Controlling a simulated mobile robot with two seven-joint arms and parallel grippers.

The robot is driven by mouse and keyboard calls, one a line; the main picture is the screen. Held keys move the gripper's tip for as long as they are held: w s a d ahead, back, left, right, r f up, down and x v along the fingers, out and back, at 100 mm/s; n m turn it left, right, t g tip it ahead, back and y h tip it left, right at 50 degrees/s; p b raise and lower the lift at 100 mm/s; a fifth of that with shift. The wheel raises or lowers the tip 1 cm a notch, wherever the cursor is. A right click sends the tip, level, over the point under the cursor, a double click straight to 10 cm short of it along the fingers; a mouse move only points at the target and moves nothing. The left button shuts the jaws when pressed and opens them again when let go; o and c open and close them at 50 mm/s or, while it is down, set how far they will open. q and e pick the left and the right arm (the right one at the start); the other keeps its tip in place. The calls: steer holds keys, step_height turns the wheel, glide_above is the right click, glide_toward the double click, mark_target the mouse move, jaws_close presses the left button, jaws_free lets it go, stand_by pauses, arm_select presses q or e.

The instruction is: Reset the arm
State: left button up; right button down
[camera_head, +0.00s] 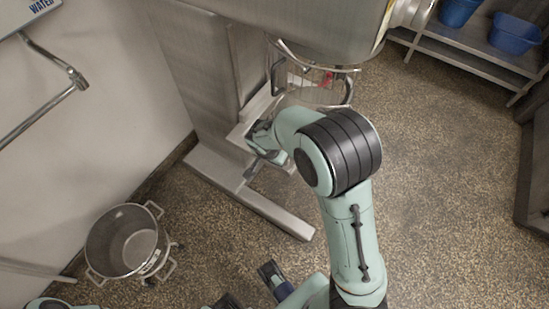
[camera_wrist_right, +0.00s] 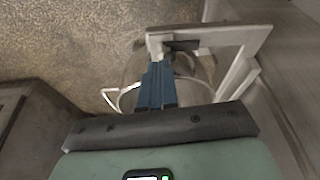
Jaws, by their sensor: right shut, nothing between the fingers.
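My right arm reaches up the middle of the head view and bends left at a dark banded joint. Its right gripper (camera_head: 258,145) is beside the lower frame of the steel mixer (camera_head: 290,25), partly hidden by my own arm. In the right wrist view its blue fingers (camera_wrist_right: 157,75) are together and empty. They point towards a pale metal bracket (camera_wrist_right: 215,38), with a rounded metal vessel behind them. Dark and blue parts, possibly my left gripper (camera_head: 250,285), show at the bottom edge of the head view. They are cut off, and their jaw state is unclear.
A steel bowl with handles (camera_head: 125,240) stands on the speckled floor at the lower left. A wire guard (camera_head: 318,92) hangs below the mixer head, close to my right arm. Blue tubs (camera_head: 515,35) sit on a rack at the upper right. The floor on the right is clear.

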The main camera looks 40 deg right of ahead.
stand_by(0.4)
